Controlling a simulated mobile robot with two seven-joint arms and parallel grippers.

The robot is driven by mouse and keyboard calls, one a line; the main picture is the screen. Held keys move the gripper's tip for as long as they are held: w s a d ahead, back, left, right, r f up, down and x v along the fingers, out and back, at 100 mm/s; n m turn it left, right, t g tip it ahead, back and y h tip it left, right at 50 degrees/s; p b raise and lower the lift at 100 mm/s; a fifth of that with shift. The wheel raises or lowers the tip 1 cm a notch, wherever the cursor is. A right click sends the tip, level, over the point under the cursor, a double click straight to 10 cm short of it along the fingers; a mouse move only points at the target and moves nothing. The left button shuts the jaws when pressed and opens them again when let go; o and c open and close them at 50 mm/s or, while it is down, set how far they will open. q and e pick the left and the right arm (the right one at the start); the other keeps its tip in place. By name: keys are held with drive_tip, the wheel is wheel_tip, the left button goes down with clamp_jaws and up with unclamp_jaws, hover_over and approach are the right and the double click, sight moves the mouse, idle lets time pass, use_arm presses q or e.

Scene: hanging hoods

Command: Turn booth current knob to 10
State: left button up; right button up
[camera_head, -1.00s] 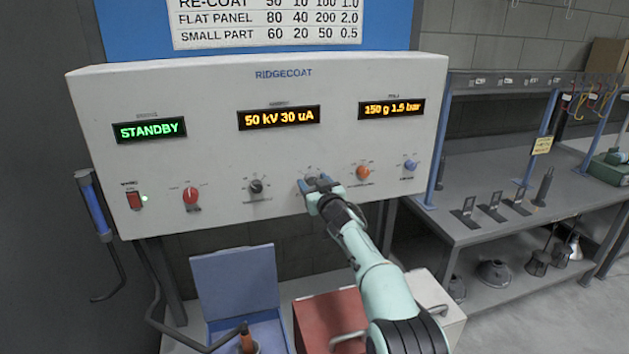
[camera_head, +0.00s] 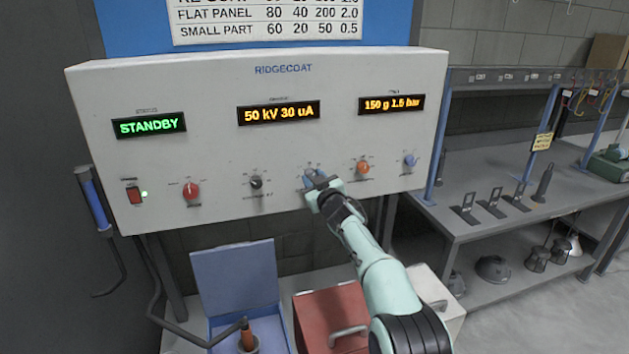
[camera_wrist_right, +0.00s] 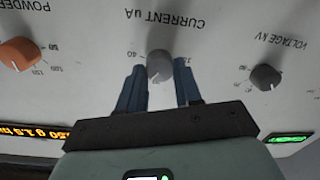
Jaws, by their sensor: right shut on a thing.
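The grey current knob (camera_wrist_right: 160,65), under the label "CURRENT uA", is on the pale panel between the VOLTAGE KV knob and the POWDER knob. The knob's pointer is too unclear to read. The amber display (camera_head: 279,114) above reads 50 kV 30 uA. My left gripper is not in view.
A black voltage knob (camera_head: 256,183) is left of my gripper and an orange powder knob (camera_head: 363,167) is close on the right. A red knob (camera_head: 191,190) and a blue knob (camera_head: 409,160) are farther out. A red box (camera_head: 322,305) stands below my right arm.

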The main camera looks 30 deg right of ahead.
drive_tip(key=n, duration=0.3)
drive_tip(key=shift+n, duration=0.4)
drive_tip(key=n, duration=0.3)
drive_tip(key=shift+r, duration=0.1)
drive_tip(key=n, duration=0.4)
drive_tip(key=shift+a+b, duration=0.1)
drive_tip(key=shift+b, duration=0.3)
drive_tip(key=n, duration=0.4)
drive_tip(key=shift+h, duration=0.3)
drive_tip(key=n+b, duration=0.1)
drive_tip(key=n, duration=0.5)
drive_tip(key=shift+a+h, duration=0.1)
drive_tip(key=shift+h, duration=0.2)
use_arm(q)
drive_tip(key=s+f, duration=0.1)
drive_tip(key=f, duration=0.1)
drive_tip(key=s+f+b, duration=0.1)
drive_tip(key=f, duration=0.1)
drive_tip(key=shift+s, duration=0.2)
use_arm(e)
drive_tip(key=n, duration=0.5)
drive_tip(key=shift+n, duration=0.4)
drive_tip(key=o, duration=1)
drive_tip(key=shift+f, duration=0.2)
